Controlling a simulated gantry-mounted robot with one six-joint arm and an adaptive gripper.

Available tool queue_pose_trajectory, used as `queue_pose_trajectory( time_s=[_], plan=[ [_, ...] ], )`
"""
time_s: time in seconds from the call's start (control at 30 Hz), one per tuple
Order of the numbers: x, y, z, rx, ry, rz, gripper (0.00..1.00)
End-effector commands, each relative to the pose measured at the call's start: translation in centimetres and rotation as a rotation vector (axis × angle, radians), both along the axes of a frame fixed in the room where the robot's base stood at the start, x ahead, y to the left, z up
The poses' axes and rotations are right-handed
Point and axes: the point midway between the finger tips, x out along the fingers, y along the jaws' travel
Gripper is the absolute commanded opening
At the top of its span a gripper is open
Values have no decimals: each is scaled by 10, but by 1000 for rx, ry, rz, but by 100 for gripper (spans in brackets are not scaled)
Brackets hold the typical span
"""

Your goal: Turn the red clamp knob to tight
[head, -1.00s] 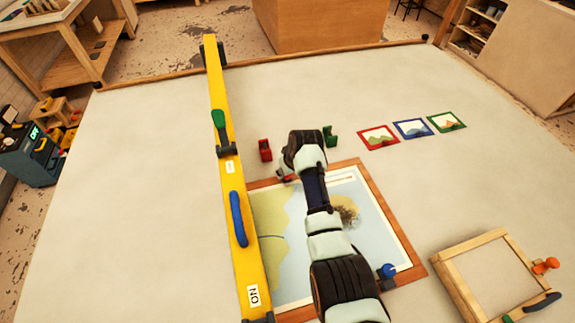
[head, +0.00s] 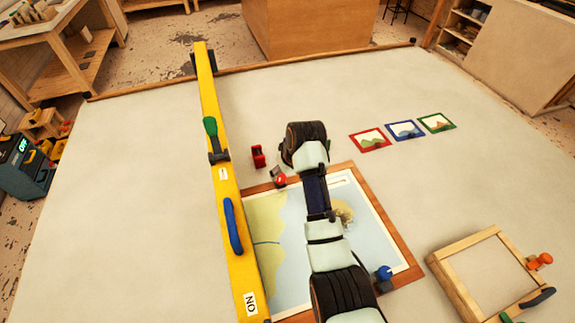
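My arm's dark wrist (head: 304,146) is just right of and beyond the knob, seen from above. My gripper is hidden beneath the wrist, so its fingers and any contact with the knob cannot be seen.
A separate red block (head: 258,156) stands near the knob. A blue clamp knob (head: 384,272) is at the near right. A wooden frame (head: 455,285) lies further right.

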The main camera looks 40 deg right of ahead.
Motion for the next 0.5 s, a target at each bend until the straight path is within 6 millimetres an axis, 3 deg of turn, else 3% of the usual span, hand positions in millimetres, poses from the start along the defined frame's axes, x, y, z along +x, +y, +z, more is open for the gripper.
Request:
queue_pose_trajectory(
  time_s=[0.2, 0.5],
  plan=[
    [-16, 3, 41, -1, -1, -1, 67],
    [-21, 5, 52, 1, 1, -1, 67]
  ],
)
